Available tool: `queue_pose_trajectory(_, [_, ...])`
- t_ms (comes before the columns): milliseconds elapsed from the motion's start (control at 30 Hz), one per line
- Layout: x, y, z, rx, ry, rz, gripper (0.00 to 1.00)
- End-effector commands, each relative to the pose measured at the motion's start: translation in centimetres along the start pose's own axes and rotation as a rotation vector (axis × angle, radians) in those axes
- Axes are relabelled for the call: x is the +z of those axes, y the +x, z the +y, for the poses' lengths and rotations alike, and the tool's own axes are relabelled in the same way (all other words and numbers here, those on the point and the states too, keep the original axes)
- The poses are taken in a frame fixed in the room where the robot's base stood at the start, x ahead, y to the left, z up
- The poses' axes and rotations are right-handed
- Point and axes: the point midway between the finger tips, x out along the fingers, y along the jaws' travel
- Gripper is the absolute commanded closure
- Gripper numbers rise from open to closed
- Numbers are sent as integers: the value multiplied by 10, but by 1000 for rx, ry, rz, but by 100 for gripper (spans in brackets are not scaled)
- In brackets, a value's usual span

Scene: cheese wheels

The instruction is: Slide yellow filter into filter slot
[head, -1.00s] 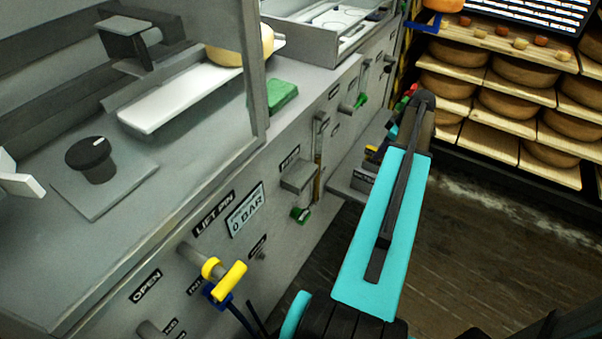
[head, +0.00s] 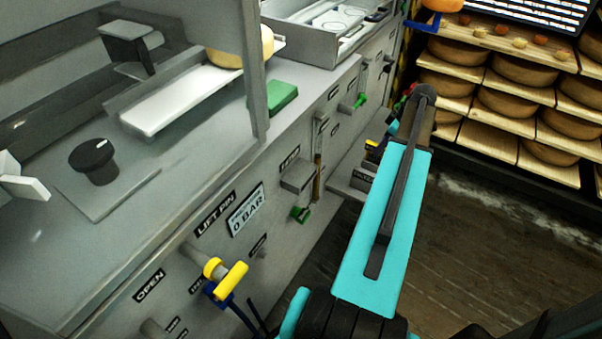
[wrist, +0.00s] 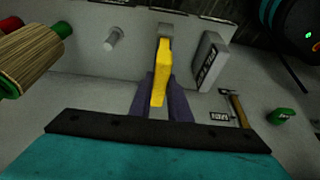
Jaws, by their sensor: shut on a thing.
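The yellow filter (wrist: 161,72) is a thin, bar-like piece in the middle of the wrist view. My gripper (wrist: 160,92) is shut on it, with one purple finger on each side. Its far end meets or overlaps a grey fitting (wrist: 165,31) on the grey panel. I cannot tell whether this fitting is the filter slot, or whether the filter is inside it. In the head view my turquoise arm hides most of the gripper; a small yellow bit (head: 371,146) shows beside the arm's far end, too small to identify.
A yellow-handled valve (head: 226,280) sticks out of the machine front (head: 250,245). A grey box (wrist: 209,60) stands right of the filter, and a wood-wrapped roll (wrist: 35,55) lies left. Cheese shelves (head: 490,148) stand at the right. Open floor (head: 480,250) lies before them.

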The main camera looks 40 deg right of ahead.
Motion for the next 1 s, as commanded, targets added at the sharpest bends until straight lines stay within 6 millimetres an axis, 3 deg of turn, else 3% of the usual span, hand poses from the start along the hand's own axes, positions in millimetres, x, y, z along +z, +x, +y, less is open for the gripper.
queue_pose_trajectory(1000, [-7,-19,0,0,0,1,100])
